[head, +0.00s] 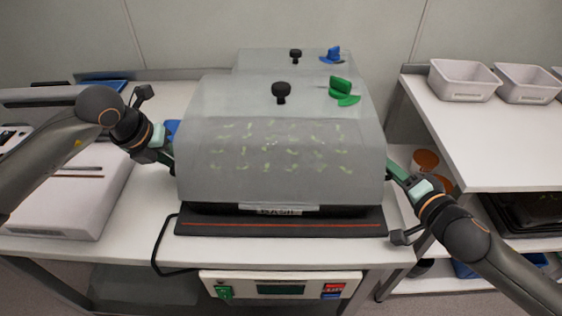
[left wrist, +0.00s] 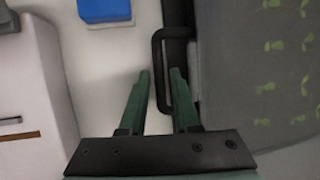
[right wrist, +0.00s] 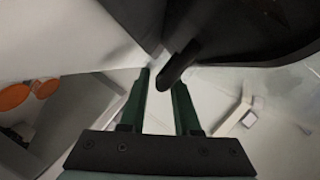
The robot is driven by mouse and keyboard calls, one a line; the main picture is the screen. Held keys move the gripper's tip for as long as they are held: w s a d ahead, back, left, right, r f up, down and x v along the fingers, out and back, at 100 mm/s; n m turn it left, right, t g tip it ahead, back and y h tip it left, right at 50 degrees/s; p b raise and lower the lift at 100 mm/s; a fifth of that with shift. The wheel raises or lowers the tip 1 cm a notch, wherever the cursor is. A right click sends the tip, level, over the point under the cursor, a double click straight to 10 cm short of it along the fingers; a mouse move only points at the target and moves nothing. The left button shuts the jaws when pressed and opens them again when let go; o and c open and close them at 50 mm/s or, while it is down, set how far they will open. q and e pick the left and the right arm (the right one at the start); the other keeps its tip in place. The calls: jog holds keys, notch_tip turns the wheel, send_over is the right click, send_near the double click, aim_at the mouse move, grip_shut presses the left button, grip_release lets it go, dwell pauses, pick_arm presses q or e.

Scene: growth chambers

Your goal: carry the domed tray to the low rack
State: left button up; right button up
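The domed tray, a black tray (head: 330,210) labelled BASIL under a hazy clear dome (head: 280,178) with a black knob and green vent, sits on a dark mat (head: 215,228) on the bench. Seedlings show through the dome. My left gripper (left wrist: 159,72) is open at the tray's left side, with the bar of a black handle (left wrist: 157,75) between its fingers, apparently not clamped. My right gripper (right wrist: 162,78) is open at the tray's right side. A black handle (right wrist: 178,66) overlaps its right finger, and I cannot tell whether it lies between the fingers. I cannot identify the low rack surely.
A second dome with a blue vent (head: 333,55) stands close behind. A white shelf unit (head: 490,150) at right has grey bins (head: 462,80) on top and a dark tray (head: 525,212) lower down. A control box (head: 280,287) hangs below the bench front. A white case (head: 75,195) stands left.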

pick_arm(q)
jog(key=shift+w+f, duration=0.15)
jog(key=shift+f, duration=0.25)
pick_arm(e)
jog(key=shift+w+a, duration=0.1)
jog(key=shift+w, duration=0.25)
jog(key=shift+f, duration=0.1)
pick_arm(q)
jog(key=shift+c, duration=0.3)
pick_arm(e)
jog(key=shift+c, duration=0.3)
pick_arm(q)
grip_shut()
pick_arm(e)
grip_shut()
pick_arm(q)
jog(key=shift+r, duration=0.25)
pick_arm(e)
jog(key=shift+r, duration=0.2)
